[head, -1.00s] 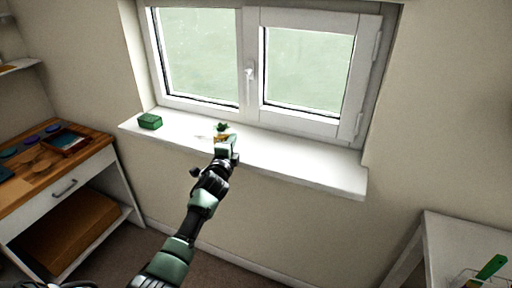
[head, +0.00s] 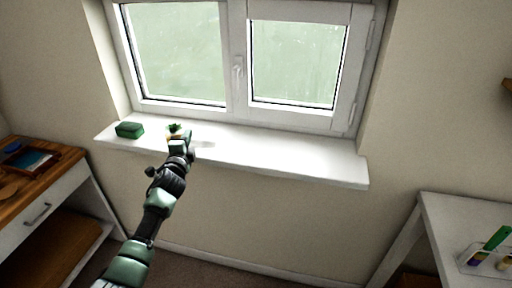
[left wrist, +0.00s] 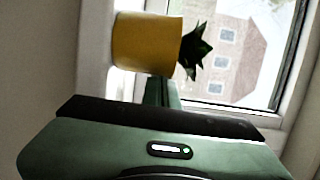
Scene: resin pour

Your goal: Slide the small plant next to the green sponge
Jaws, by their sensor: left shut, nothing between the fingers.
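The small plant (head: 173,127) stands on the windowsill (head: 270,155) in the head view, its pot mostly hidden behind my left gripper. In the left wrist view its yellow pot (left wrist: 147,43) and dark green leaves (left wrist: 196,52) show sideways, just beyond the gripper. The green sponge (head: 129,130) lies on the sill to the left of the plant, with a small gap between them. My left gripper (head: 181,138) is shut and empty, at the plant's pot; whether it touches the pot I cannot tell. My right gripper is not in view.
The closed window (head: 238,65) rises behind the sill. The sill is clear to the right of the plant. A wooden-topped desk (head: 50,165) stands at the left, and a white table (head: 465,220) with a caddy (head: 485,258) at the right.

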